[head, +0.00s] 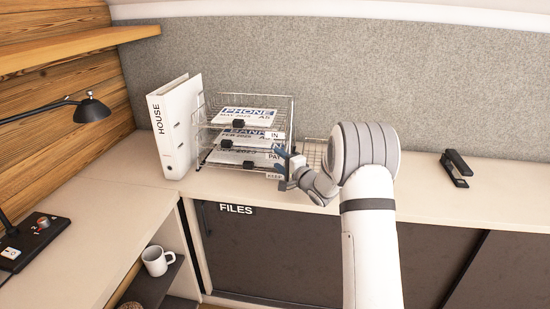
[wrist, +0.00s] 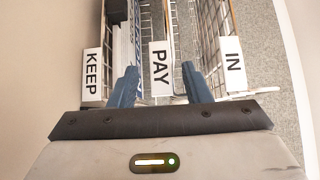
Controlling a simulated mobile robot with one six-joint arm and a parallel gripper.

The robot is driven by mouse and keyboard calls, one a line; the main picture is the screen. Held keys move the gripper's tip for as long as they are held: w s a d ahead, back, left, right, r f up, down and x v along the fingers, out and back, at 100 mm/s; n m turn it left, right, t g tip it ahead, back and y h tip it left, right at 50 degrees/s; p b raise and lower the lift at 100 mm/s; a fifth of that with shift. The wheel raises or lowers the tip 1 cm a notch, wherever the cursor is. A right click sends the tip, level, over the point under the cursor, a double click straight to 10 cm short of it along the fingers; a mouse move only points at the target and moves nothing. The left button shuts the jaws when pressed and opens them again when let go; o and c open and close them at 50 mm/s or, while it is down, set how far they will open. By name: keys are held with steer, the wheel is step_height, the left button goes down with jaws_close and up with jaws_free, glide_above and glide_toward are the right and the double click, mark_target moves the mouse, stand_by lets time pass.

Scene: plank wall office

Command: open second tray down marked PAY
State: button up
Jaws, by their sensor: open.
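A wire tray stack (head: 290,108) stands on the counter against the grey panel, with IN, PAY and KEEP labels from top to bottom. The PAY label (head: 277,155) is on the second tray; it also shows sideways in the wrist view (wrist: 160,72), between the KEEP label (wrist: 91,75) and the IN label (wrist: 233,67). My gripper (wrist: 159,72) is open, with one blue finger on each side of the PAY label. In the head view my gripper (head: 286,163) is at the stack's right front corner. I cannot tell whether the fingers touch the tray.
A white HOUSE binder (head: 175,130) stands close to the stack's left. Wire mesh (head: 315,150) shows right of the stack, partly behind my arm. A black stapler (head: 456,168) lies on the counter at right. A black lamp (head: 88,108) reaches in at left; a mug (head: 157,261) sits lower.

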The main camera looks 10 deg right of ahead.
mark_target(275, 157)
steer(key=shift+x, duration=1.55)
steer(key=shift+c, duration=0.3)
